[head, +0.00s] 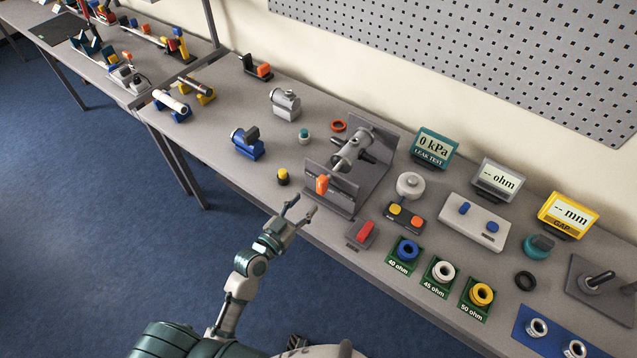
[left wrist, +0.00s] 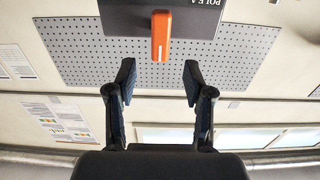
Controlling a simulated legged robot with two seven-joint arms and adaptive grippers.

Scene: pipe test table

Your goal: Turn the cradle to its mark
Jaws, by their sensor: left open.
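The cradle (head: 371,180) is a grey bracket with upright end plates near the table's front edge. It carries a grey metal pipe fitting (head: 353,150) with side stubs. An orange handle (head: 322,184) sits on its near plate and points up in the head view. My left gripper (head: 297,207) is open and empty, just in front of and below that handle, apart from it. In the left wrist view the orange handle (left wrist: 161,38) lies ahead of the gap between my open fingers (left wrist: 158,78), against a dark plate (left wrist: 120,18) with cropped lettering. I cannot make out the mark.
A yellow-topped button (head: 283,177) and a blue fitting (head: 247,143) stand left of the cradle. A red-topped block (head: 362,233) and a two-button box (head: 404,217) stand right of it. Displays line the back: 0 kPa (head: 433,148), ohm and mm. Floor lies open left.

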